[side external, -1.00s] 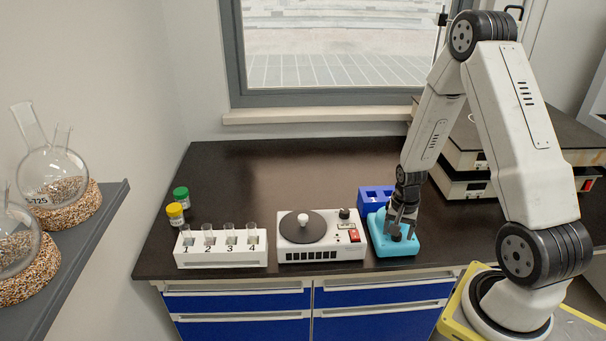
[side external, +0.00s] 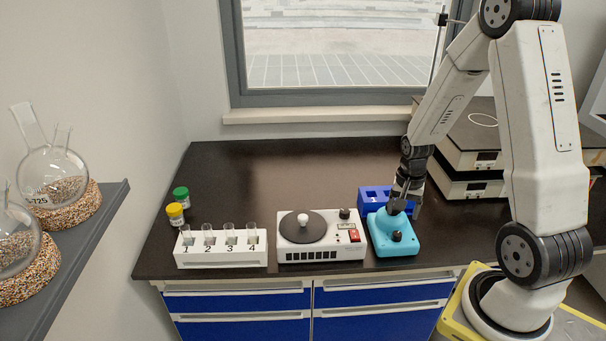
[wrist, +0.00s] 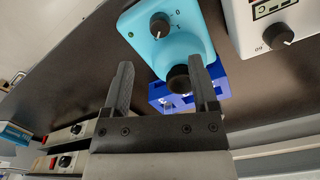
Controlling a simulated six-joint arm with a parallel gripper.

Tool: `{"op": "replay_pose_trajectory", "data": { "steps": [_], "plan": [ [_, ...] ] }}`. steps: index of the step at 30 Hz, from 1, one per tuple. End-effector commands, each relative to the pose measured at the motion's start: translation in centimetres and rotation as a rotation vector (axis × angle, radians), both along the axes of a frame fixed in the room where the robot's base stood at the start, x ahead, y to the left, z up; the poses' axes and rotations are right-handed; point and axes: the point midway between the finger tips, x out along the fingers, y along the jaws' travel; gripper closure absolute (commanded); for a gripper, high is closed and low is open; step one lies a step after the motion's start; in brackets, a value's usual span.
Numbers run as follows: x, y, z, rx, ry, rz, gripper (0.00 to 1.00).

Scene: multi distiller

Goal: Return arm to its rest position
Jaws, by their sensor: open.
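My gripper (side external: 402,208) is above the rear part of the light-blue device (side external: 392,246) in the side external view. In the wrist view my gripper (wrist: 162,82) has its two fingers spread apart with nothing held between them. The light-blue device (wrist: 156,38) shows there with a black knob and a round black top part, which appears near the right finger. A dark-blue block (side external: 372,195) with openings stands behind the device, partly hidden by my gripper in the side external view.
A white centrifuge-like unit (side external: 320,249) with a dark disc stands left of the blue device. A white rack (side external: 221,257) holds several numbered tubes. Green (side external: 181,195) and yellow-capped (side external: 175,212) containers stand behind it. Stacked instruments (side external: 468,186) stand at right. The back-left counter is clear.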

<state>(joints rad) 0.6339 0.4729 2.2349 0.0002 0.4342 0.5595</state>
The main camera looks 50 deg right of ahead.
Motion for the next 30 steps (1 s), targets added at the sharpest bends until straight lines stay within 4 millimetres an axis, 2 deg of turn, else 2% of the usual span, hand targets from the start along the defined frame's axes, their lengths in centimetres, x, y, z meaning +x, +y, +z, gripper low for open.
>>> {"op": "replay_pose_trajectory", "data": {
  "steps": [11, 16, 20, 25, 30],
  "plan": [
    [0.1, 0.2, 0.1, -0.001, -0.002, 0.010, 0.24],
    [0.7, 1.6, 0.9, -0.010, -0.015, 0.092, 0.24],
    [1.5, 4.0, 2.0, -0.026, -0.036, 0.225, 0.24],
    [2.4, 8.4, 4.0, -0.055, -0.079, 0.474, 0.24],
    [2.4, 13.1, 5.8, -0.086, -0.125, 0.747, 0.24]
  ]
}}
